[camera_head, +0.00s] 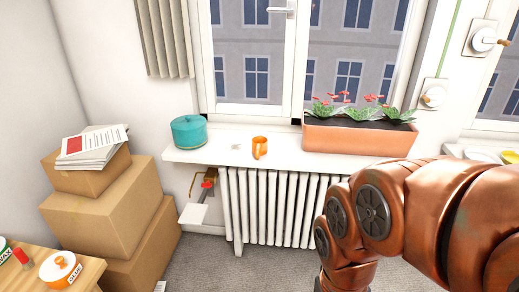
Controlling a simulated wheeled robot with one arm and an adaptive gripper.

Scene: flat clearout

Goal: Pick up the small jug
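A small orange jug (260,147) stands upright on the white windowsill (222,155), near the sill's front edge. It is between a teal pot and a flower box. My copper-coloured arm fills the lower right of the view, well to the right of the jug and apart from it. My gripper itself is not in view, so its state is hidden.
The lidded teal pot (189,133) is left of the jug, and the terracotta flower box (358,136) is to the right. A white radiator (270,205) is below the sill. Stacked cardboard boxes (105,215) stand left. A wooden table (40,275) with containers is lower left.

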